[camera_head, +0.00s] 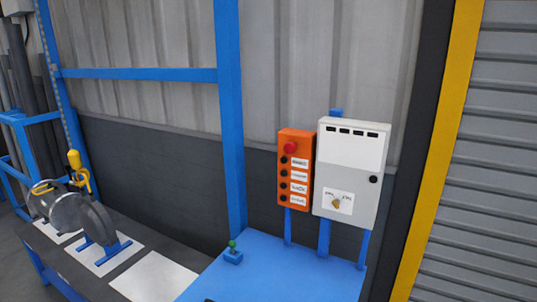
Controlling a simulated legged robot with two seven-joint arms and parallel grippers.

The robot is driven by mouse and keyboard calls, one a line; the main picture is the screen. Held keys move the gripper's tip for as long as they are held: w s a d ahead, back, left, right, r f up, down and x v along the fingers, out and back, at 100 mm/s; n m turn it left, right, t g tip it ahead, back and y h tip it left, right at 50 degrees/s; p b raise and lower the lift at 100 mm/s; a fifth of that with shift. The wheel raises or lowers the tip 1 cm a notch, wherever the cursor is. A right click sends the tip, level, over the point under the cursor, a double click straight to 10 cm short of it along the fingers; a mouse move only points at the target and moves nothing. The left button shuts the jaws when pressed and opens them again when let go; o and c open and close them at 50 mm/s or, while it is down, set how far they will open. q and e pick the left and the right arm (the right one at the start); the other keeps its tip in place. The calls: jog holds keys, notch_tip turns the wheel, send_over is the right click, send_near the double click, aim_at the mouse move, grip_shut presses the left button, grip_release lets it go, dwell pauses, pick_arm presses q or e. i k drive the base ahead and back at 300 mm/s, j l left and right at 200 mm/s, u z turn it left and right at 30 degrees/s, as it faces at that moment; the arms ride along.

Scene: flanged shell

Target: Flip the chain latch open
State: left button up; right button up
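A chain (56,95) hangs down at the left and ends in a yellow hook block (74,160). Below the block is a yellow hook (83,181), beside the grey flanged shell (70,211). The latch on the hook is too small to make out, so I cannot tell whether it is open or shut. I cannot tell whether the hook touches the shell. The shell lies on its side on low blue supports (104,250). Neither of my grippers is in view.
A blue upright (229,120) rises between the table and the shell. White plates (155,278) lie near the shell.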

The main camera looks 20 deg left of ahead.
aim_at(70, 177)
jog(key=i+j+u, duration=0.1)
jog(key=j, duration=0.65)
jog(key=i+j+u, duration=0.1)
jog(key=j, duration=0.6)
jog(key=i+j+u, duration=0.15)
jog(key=j, duration=0.6)
jog(key=i+j+u, duration=0.1)
jog(key=j, duration=0.6)
jog(key=i+j+u, duration=0.1)
jog(key=i+j, duration=0.2)
jog(key=j, duration=0.35)
jog(key=i+j+u, duration=0.1)
jog(key=j, duration=0.6)
jog(key=i+j+u, duration=0.1)
jog(key=i+j, duration=0.25)
jog(key=j, duration=0.3)
jog(key=i+j+u, duration=0.15)
jog(key=i+j, duration=0.15)
jog(key=j, duration=0.3)
jog(key=k+l+z, duration=0.15)
jog(key=l+z, duration=0.2)
